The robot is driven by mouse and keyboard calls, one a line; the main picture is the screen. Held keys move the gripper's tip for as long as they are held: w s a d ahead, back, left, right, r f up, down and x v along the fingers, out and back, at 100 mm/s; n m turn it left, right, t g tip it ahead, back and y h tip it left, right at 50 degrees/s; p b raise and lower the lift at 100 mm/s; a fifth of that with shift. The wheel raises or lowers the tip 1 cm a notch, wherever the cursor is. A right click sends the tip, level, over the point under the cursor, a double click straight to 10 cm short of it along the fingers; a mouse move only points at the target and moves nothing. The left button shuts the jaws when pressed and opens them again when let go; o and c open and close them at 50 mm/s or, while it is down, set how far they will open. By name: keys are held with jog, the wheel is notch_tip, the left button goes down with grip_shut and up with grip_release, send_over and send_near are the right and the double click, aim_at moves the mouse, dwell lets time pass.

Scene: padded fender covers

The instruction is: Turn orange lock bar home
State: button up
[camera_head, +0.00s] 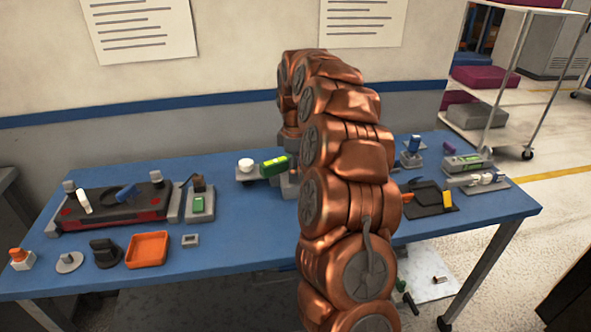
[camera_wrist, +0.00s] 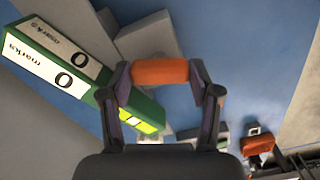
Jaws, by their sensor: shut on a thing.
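An orange bar (camera_wrist: 160,72), short and rounded, spans the space between the two fingertips of my gripper (camera_wrist: 160,80) in the wrist view. My gripper is shut on it, one finger at each end. Pale grey blocks lie behind the bar, and I cannot tell how it is mounted or how far it is turned. A green and white marked box (camera_wrist: 65,60) stands just left of the gripper; a green box, probably the same, shows in the head view (camera_head: 274,166). My copper arm hides the gripper and the held bar in the head view.
The blue table (camera_head: 230,232) has free room at its front middle. An orange tray (camera_head: 147,250), a black knob (camera_head: 105,252) and a red-black device (camera_head: 110,206) stand at left. A black fixture (camera_head: 428,198) and a green-grey device (camera_head: 466,162) are at right. Another orange part (camera_wrist: 258,143) is lower right.

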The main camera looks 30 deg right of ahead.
jog(key=o, duration=0.9)
jog(key=shift+c, duration=0.2)
jog(key=shift+r, duration=0.1)
notch_tip(320, 180, up, 12)
dwell(0.5)
